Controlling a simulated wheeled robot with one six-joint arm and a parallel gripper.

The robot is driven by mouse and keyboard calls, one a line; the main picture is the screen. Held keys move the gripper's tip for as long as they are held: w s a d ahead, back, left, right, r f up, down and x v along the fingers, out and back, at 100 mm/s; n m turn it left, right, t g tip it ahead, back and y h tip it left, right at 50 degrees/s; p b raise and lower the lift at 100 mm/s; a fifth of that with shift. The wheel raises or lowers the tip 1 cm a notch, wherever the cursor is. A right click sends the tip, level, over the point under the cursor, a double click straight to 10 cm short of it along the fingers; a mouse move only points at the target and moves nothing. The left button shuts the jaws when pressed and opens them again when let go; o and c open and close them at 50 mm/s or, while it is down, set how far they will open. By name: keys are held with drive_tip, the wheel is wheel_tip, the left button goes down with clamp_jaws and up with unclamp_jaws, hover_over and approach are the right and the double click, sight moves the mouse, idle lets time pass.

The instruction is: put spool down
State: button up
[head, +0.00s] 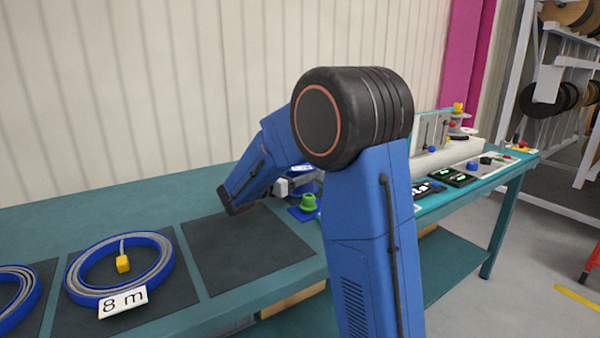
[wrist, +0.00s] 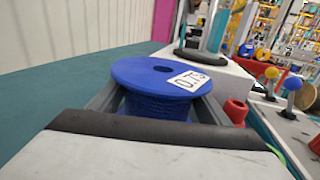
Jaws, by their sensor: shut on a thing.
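A blue spool (wrist: 150,75) with a white label reading about 0.75 fills the middle of the wrist view. It looks upright, its round top flange facing up. My gripper (wrist: 163,98) is shut on it, with a grey finger on either side of its core below the flange. What lies directly under the spool is hidden, so I cannot tell whether it touches the bench. In the head view my blue arm hides most of the gripper and the spool.
The teal bench (head: 175,205) carries dark mats; one mat (head: 245,250) is bare. A blue coil (head: 120,268) tagged 8 m lies left of it. A green piece (head: 308,202) stands near my wrist. A red cylinder (wrist: 236,110) is close right of the spool.

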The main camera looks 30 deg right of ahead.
drive_tip(key=shift+f, duration=0.1)
drive_tip(key=o, duration=1.6)
drive_tip(key=shift+o, duration=0.2)
drive_tip(key=shift+a, duration=0.2)
drive_tip(key=v, duration=1.1)
drive_tip(key=shift+s+a, duration=0.15)
drive_tip(key=shift+a, duration=0.15)
